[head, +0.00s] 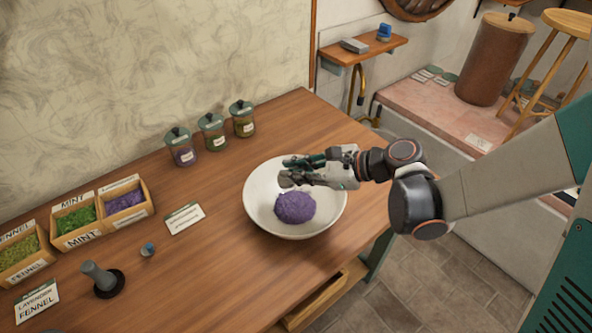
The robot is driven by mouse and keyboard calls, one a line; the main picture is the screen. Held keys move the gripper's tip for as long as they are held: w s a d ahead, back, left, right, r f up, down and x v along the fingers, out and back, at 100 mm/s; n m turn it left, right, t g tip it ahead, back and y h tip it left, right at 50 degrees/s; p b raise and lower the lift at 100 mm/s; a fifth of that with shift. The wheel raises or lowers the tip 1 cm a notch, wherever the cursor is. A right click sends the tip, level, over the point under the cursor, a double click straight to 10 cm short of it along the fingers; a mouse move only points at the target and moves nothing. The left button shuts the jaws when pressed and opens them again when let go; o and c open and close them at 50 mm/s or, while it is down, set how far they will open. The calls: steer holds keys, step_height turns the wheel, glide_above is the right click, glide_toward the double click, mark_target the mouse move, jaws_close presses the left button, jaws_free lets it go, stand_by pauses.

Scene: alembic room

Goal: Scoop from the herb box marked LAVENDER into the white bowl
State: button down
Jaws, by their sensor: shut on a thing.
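The white bowl (256,212) stands on the wooden table, with a rounded heap of purple herb (295,207) in it. My gripper (287,171) is over the back part of the bowl, above and behind the heap. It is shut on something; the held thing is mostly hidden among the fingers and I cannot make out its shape. A wooden herb box with purple contents (125,200) is at the left, right of the MINT box (83,240). Its label is too small to read. The FENNEL box (25,268) is at the left edge.
Three lidded jars (212,135) stand behind the bowl. A white card (184,218) lies between the boxes and bowl. A grey upright piece on a black base (98,280), a small blue thing (148,250) and a LAVENDER/FENNEL card (38,303) are at front left. The front middle is clear.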

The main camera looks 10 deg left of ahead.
steer(key=shift+r, duration=0.1)
stand_by(0.3)
steer(key=shift+r+p, duration=0.5)
steer(key=shift+r, duration=0.1)
steer(key=h+p, duration=0.1)
steer(key=p, duration=0.1)
steer(key=r+h+p, duration=0.1)
steer(key=shift+p, duration=0.35)
steer(key=h+p, duration=0.1)
steer(key=h, duration=0.1)
steer(key=h+p, duration=0.1)
steer(key=p, duration=0.1)
steer(key=h+p, duration=0.2)
steer(key=shift+s+a+r+n+g+h, duration=0.1)
steer(key=shift+a+r+n+g+h, duration=0.05)
steer(key=shift+r+n+g+h, duration=0.2)
steer(key=h, duration=0.3)
steer(key=shift+p, duration=0.4)
steer(key=shift+h, duration=0.75)
